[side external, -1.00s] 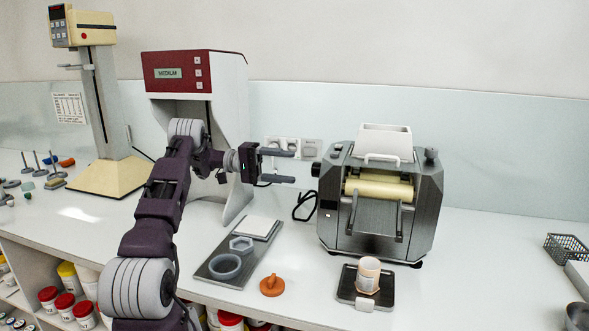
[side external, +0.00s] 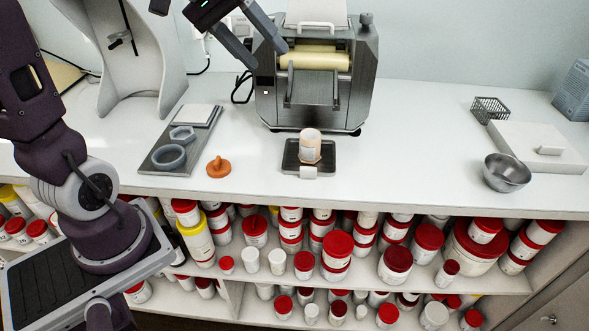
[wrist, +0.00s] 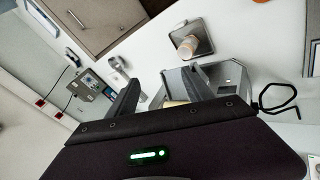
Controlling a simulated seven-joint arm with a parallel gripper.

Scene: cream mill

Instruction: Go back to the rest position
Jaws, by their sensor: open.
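My gripper (side external: 268,55) is at the top of the side view, with its body partly cut off by the frame edge. Its two dark fingers are apart with nothing between them. They point down and right, overlapping the upper left of the roller mill (side external: 308,115) in the picture; I see no contact. In the wrist view my gripper (wrist: 162,78) also shows its fingers spread and empty. A cream jar (side external: 310,148) stands upright on a small dark tray-like plate (side external: 290,158) in front of the mill. The jar also shows in the wrist view (wrist: 187,45).
Left of the jar lie an orange knob-like piece (side external: 219,168) and a grey tray (side external: 150,168) holding rings. At right are a steel bowl (side external: 506,174), a white slab (side external: 530,140) and a wire basket (side external: 489,108). The bench between jar and bowl is clear.

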